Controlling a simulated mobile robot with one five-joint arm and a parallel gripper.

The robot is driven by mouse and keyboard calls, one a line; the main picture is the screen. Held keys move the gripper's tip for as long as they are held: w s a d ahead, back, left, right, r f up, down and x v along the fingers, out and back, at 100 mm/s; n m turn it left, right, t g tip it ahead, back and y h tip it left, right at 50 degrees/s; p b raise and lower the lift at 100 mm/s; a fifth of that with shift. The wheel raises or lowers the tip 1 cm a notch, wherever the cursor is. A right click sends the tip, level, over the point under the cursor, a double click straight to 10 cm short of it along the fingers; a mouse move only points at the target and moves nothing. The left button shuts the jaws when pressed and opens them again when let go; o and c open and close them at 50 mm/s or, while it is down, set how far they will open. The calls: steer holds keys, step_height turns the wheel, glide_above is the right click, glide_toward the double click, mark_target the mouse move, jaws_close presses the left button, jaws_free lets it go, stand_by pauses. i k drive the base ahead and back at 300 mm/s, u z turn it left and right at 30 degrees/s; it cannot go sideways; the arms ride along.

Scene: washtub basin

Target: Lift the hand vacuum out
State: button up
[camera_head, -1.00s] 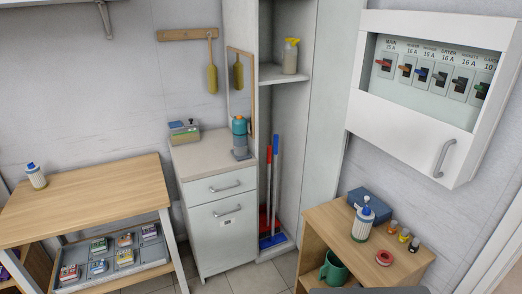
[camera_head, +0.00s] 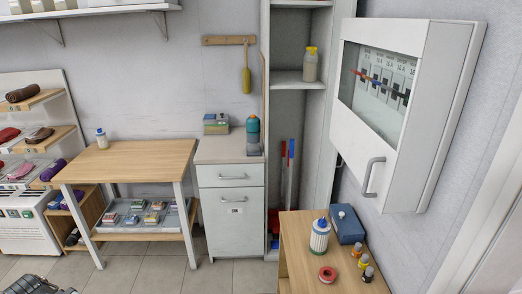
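A teal-blue upright body with a grey lower part (camera_head: 253,132), which looks like the hand vacuum, stands on top of the white drawer cabinet (camera_head: 230,187), at its right side near the tall locker. Its lower end appears to sit in or against a grey holder; the detail is too small to tell. I cannot make out my gripper in this view.
A grey box-like device (camera_head: 215,124) stands left of it. A wooden table (camera_head: 135,158) is to the left, and an open tall locker (camera_head: 297,110) to the right. A low wooden cabinet (camera_head: 292,235) with a bottle (camera_head: 319,236) is at front right. Floor (camera_head: 190,276) shows in front.

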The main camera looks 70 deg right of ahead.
mark_target(253, 142)
steer(key=z, duration=1.05)
steer(key=i, duration=0.65)
